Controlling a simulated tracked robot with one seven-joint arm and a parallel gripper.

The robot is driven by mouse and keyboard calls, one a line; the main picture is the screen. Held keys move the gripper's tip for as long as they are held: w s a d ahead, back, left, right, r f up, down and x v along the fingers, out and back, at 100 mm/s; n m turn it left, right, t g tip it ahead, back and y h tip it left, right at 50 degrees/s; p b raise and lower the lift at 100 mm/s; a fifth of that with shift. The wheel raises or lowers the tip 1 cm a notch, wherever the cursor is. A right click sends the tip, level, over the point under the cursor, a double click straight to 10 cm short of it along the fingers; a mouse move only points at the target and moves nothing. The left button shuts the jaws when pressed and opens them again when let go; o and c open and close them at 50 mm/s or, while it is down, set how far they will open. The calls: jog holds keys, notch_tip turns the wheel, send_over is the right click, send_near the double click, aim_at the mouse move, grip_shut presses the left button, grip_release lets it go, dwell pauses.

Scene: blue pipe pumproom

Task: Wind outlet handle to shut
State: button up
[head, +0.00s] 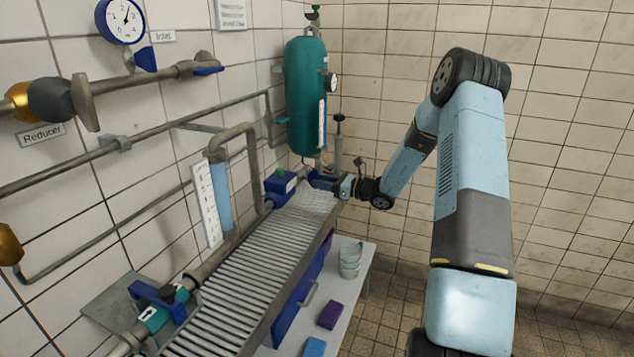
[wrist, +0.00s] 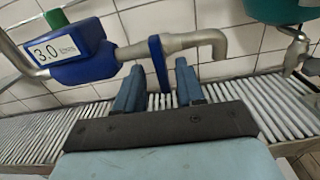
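In the wrist view a flat blue handle (wrist: 158,62) stands roughly upright across a grey outlet pipe with a bent spout (wrist: 205,40). I take it for the outlet handle. My gripper (wrist: 160,84) is open, with one blue finger on each side of the handle's lower end. Narrow gaps show between the handle and both fingers. In the head view my gripper (head: 318,181) is at the far end of the slatted counter, beside the blue meter box (head: 280,187). The handle cannot be made out clearly there.
The meter box (wrist: 70,55) reads 3.0 in the wrist view. A green tank (head: 306,95) hangs on the wall behind my gripper. The slatted counter (head: 245,285) runs below. Another blue-handled green valve (head: 157,312) is at near left. Stacked cups (head: 350,258) stand on a lower shelf.

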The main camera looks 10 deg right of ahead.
jog(key=v, duration=1.1)
jog(key=s+a+r+n+g+h, duration=0.3)
jog(key=s+a+r+n+g, duration=0.2)
jog(key=s+a+r+n, duration=0.3)
jog(key=s+a+r+n+g+h, duration=0.2)
jog(key=s+a+r+n+g, duration=0.3)
jog(key=s, duration=0.5)
jog(key=s+d+r+n+t+h, duration=0.1)
jog(key=s+r+n+h, duration=0.2)
jog(key=s, duration=0.4)
jog(key=s+d+r+n+t+h, duration=0.1)
jog(key=s+r+n+t+h, duration=0.1)
jog(key=s, duration=0.5)
jog(key=s+d+r+n+t+h, duration=0.1)
jog(key=s+r+n+t+h, duration=0.1)
jog(key=s+r+n+h, duration=0.2)
jog(key=shift+s+r+n+h, duration=0.3)
jog(key=shift+s+r+n, duration=0.6)
jog(key=shift+s+n, duration=1.05)
jog(key=shift+s+d, duration=0.15)
